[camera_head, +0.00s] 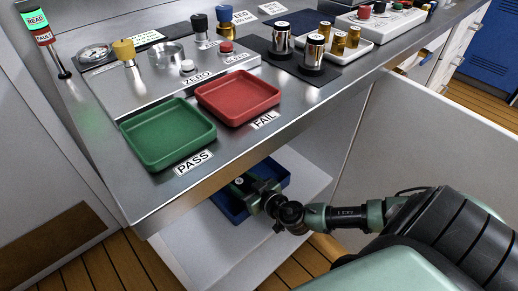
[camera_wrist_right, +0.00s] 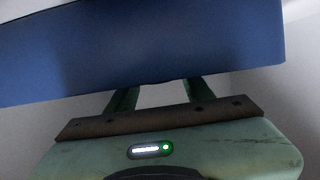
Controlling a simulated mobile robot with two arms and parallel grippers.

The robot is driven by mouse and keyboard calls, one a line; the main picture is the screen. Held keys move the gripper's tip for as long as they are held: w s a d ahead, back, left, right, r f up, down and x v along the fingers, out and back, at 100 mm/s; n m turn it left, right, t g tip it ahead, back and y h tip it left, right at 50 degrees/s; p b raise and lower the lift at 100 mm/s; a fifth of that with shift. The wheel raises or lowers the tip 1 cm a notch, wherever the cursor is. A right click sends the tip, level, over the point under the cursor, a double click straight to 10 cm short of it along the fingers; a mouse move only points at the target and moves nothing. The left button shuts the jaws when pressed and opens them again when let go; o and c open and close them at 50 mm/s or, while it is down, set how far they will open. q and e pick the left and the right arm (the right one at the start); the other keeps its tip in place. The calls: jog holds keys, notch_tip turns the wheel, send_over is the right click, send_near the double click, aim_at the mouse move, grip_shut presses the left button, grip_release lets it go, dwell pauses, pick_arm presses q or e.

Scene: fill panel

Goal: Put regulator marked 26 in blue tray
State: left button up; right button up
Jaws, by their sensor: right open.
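The blue tray (camera_head: 231,209) sits low on a white pulled-out shelf under the bench. My right gripper (camera_head: 246,187) reaches over it, partly covering its inside. In the right wrist view the tray's blue wall (camera_wrist_right: 150,50) fills the top, and the open fingers (camera_wrist_right: 160,92) stand apart with nothing visible between them. A small pale round spot (camera_head: 239,181) shows at the gripper; I cannot tell what it is. Silver-and-dark cylinders (camera_head: 314,52) stand on a black mat on the bench. No number 26 is readable, so I cannot tell which thing is that regulator. My left gripper is not in view.
A green tray (camera_head: 168,134) by a PASS label and a red tray (camera_head: 238,97) by a FAIL label lie on the bench. Gold cylinders (camera_head: 338,43) stand in a white tray. The metal bench edge overhangs the shelf; an open white door (camera_head: 430,140) stands at right.

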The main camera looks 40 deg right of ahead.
jog(key=s+a+r+g+h, duration=0.1)
jog(key=s+g, duration=0.1)
jog(key=s, duration=0.3)
jog(key=s+a+m+g+h, duration=0.1)
jog(key=s+g, duration=0.1)
jog(key=s, duration=0.3)
jog(key=s+a+r+m+g+h, duration=0.1)
jog(key=s+g+h, duration=0.1)
jog(key=s, duration=0.3)
jog(key=shift+s+r+p, duration=0.25)
jog(key=shift+r+p, duration=0.05)
jog(key=shift+r, duration=0.05)
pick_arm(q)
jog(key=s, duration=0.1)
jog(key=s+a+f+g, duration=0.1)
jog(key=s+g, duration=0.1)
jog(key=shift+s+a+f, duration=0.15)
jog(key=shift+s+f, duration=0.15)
pick_arm(e)
jog(key=s+a+n+g+y, duration=0.2)
jog(key=s+a+n+y, duration=0.1)
jog(key=s+a, duration=0.2)
jog(key=shift+a+r+g+y, duration=0.3)
jog(key=shift+a+r+y, duration=0.1)
jog(key=shift+a, duration=0.85)
jog(key=shift+w, duration=0.1)
